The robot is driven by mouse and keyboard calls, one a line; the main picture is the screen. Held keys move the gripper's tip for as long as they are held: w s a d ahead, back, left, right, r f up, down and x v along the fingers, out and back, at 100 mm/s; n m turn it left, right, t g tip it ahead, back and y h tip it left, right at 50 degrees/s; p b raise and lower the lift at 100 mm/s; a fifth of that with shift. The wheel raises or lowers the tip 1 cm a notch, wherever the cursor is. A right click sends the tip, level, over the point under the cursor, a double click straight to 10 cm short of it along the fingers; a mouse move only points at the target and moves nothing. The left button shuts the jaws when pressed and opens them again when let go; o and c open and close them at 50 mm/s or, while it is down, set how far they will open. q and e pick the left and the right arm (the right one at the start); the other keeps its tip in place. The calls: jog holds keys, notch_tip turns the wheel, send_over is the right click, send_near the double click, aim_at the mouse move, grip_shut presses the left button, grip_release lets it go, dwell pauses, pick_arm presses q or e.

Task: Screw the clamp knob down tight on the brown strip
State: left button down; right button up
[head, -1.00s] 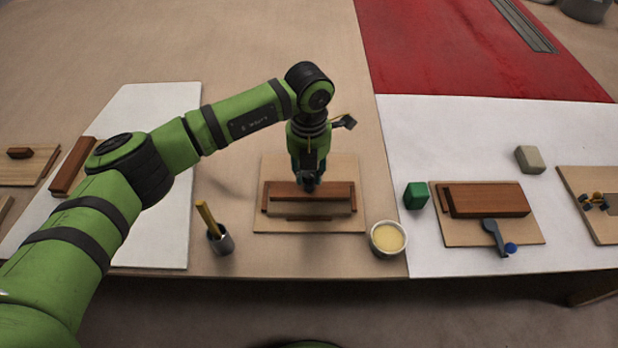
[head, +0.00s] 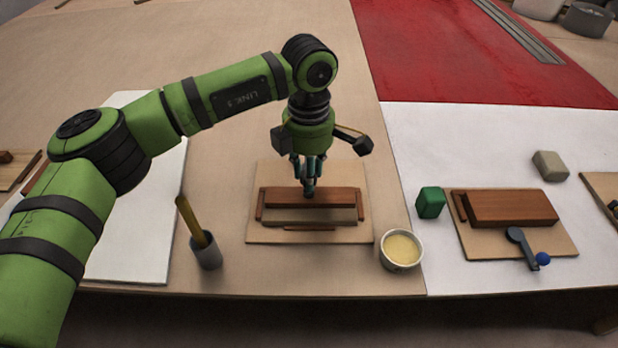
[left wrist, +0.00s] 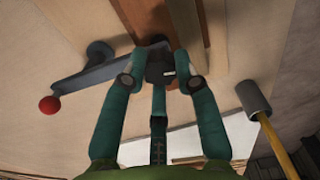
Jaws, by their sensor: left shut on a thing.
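The brown strip (head: 335,196) lies in a wooden fixture on a light board (head: 262,236) in the middle of the bench. It also shows at the top of the left wrist view (left wrist: 146,18). My left gripper (head: 309,188) points down over the strip. In the left wrist view its fingers (left wrist: 160,76) are shut on the dark clamp knob (left wrist: 158,62). A dark grey clamp arm (left wrist: 90,76) with a red ball (left wrist: 50,104) reaches left from there. Fingers partly hide the knob, and I cannot tell whether it presses on the strip. My right gripper is not in view.
A grey cup (head: 207,252) with a yellow-handled tool stands left of the board. A white bowl (head: 401,250) of yellow stuff stands right of it. Farther right are a green block (head: 430,202) and another board (head: 480,246) with a brown block and blue-balled lever.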

pick_arm(q)
jog(key=m, duration=0.1)
jog(key=m+b, duration=0.1)
jog(key=m, duration=0.1)
jog(key=m+b, duration=0.1)
jog(key=shift+f+m, duration=0.25)
jog(key=shift+m, duration=0.65)
jog(key=m+b, duration=0.1)
jog(key=m, duration=0.3)
jog(key=shift+r, duration=0.15)
jog(key=m, duration=0.6)
jog(key=shift+w+d+r+m, duration=0.1)
jog(key=shift+m, duration=0.3)
jog(key=m, duration=0.3)
jog(key=shift+r+m, duration=0.1)
jog(key=shift+m, duration=0.2)
jog(key=shift+w+m, duration=0.1)
jog(key=shift+m, duration=0.2)
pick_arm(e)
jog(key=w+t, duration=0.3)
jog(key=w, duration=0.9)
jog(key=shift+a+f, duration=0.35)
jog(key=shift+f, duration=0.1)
pick_arm(q)
jog(key=shift+r, duration=0.1)
